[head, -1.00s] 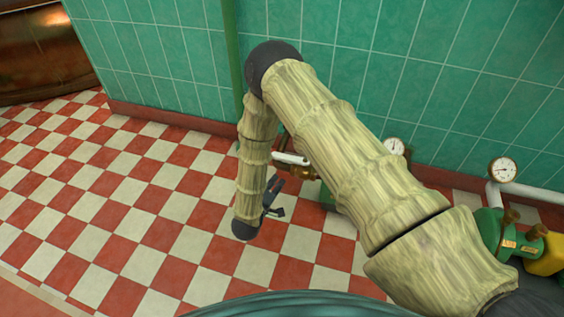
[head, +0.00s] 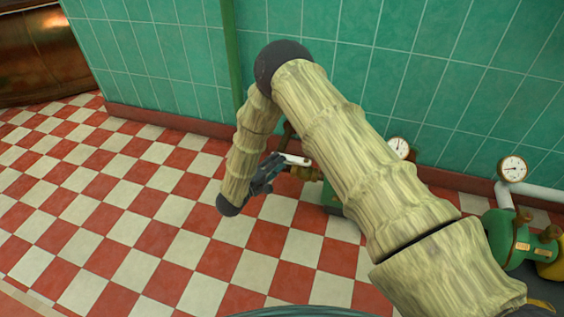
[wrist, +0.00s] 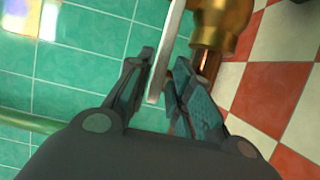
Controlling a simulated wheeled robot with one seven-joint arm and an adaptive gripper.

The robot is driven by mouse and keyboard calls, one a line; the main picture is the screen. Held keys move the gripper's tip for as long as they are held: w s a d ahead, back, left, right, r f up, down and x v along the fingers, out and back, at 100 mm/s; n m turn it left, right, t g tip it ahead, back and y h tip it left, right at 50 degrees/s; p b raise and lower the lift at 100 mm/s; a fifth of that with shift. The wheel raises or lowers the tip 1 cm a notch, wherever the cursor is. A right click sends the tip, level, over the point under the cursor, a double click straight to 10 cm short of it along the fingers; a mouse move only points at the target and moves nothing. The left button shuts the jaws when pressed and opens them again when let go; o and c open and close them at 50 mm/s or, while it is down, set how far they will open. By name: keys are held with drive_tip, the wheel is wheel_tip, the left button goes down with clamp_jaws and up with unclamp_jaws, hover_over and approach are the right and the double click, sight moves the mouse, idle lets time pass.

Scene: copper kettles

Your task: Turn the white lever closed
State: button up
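The white lever (head: 296,159) shows in the head view low by the wall, beside a brass valve body (head: 306,174). In the wrist view the lever (wrist: 168,45) comes down from the top edge, and its end lies between my two fingers. The brass valve (wrist: 220,25) is to the right of it there. My gripper (head: 275,165) is at the lever's left end in the head view.
A green tiled wall (head: 440,90) stands behind the valve, with a green vertical pipe (head: 231,50). Two gauges (head: 513,168) and green pump parts (head: 508,240) are at the right. A copper kettle (head: 40,50) is far left. The checkered floor (head: 110,210) is clear.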

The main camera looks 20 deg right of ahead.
sight(291, 159)
drive_tip(key=shift+b+x, duration=0.65)
drive_tip(key=shift+x, duration=1.15)
clamp_jaws()
